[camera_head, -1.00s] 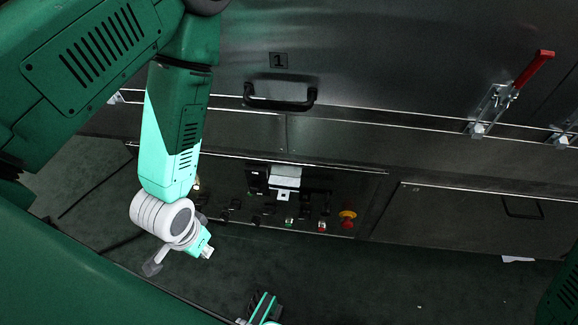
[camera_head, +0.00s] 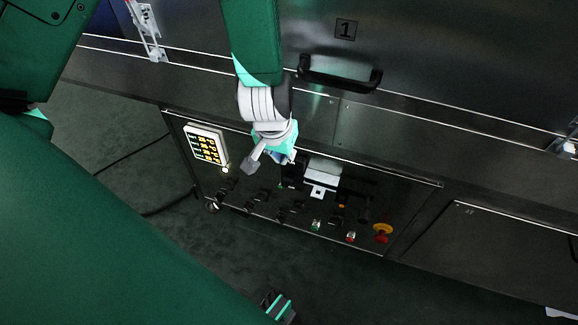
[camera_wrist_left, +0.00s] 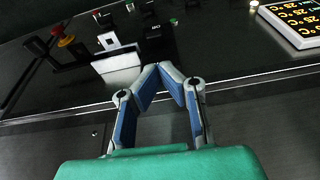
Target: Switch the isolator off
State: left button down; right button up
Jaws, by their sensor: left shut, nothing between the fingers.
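The control panel (camera_head: 255,200) of the dryer carries several dark switches and knobs, and I cannot tell for certain which one is the isolator. A dark upright handle (camera_head: 364,208) stands toward the panel's right, left of a yellow and red emergency stop (camera_head: 382,233). My left gripper (camera_head: 290,158) is in front of the panel's upper edge, beside a white block (camera_head: 322,170). In the left wrist view its fingertips (camera_wrist_left: 160,72) meet, with nothing between them. They appear near the white block (camera_wrist_left: 118,64), but contact is unclear. My right gripper is not in view.
A lit display (camera_head: 206,146) is on the panel's left. Green (camera_head: 316,225) and red (camera_head: 351,237) buttons sit along its lower right. A black door handle (camera_head: 340,78) sticks out above. The floor (camera_head: 330,285) in front is open.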

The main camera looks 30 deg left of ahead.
aim_at(291, 176)
pick_arm(q)
jog(key=b+x, duration=0.1)
jog(key=x, duration=0.2)
jog(key=b+x, duration=0.3)
jog(key=x, duration=0.2)
jog(key=shift+w+d+f, duration=0.2)
jog(key=shift+w+f, duration=0.1)
jog(key=shift+w, duration=0.2)
jog(key=shift+w+d+f+b, duration=0.15)
jog(key=shift+f+b, duration=0.2)
jog(key=shift+f, duration=0.05)
